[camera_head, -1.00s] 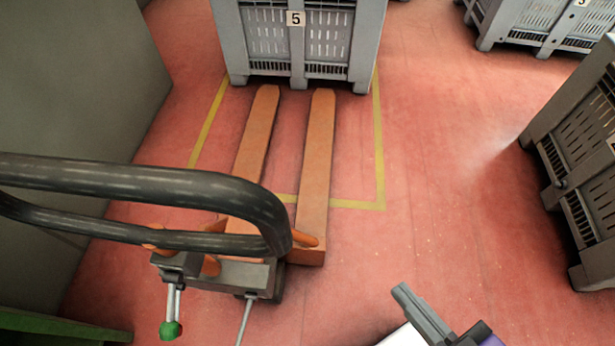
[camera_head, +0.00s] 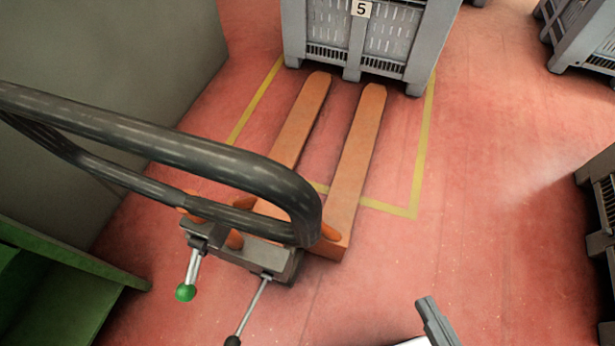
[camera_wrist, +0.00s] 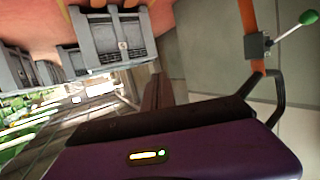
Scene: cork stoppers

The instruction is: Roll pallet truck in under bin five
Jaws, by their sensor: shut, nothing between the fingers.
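The pallet truck has two orange forks (camera_head: 357,165) and a dark looped handle (camera_head: 190,150) in the foreground. Bin five (camera_head: 375,38) is a grey slatted crate with a "5" label, standing at the top. The fork tips lie just in front of the bin's near lower edge, pointing at its openings. My gripper (camera_head: 428,303) shows only as a grey finger part at the bottom edge, right of the truck and apart from the handle. It is shut and empty. In the wrist view, the truck's handle (camera_wrist: 278,100) is at the right.
A yellow floor outline (camera_head: 420,160) surrounds the forks and bin. A grey wall (camera_head: 110,70) stands at left, with a green bench (camera_head: 65,265) below it. Other grey bins stand at the right edge (camera_head: 600,200) and top right (camera_head: 585,35). The red floor between is clear.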

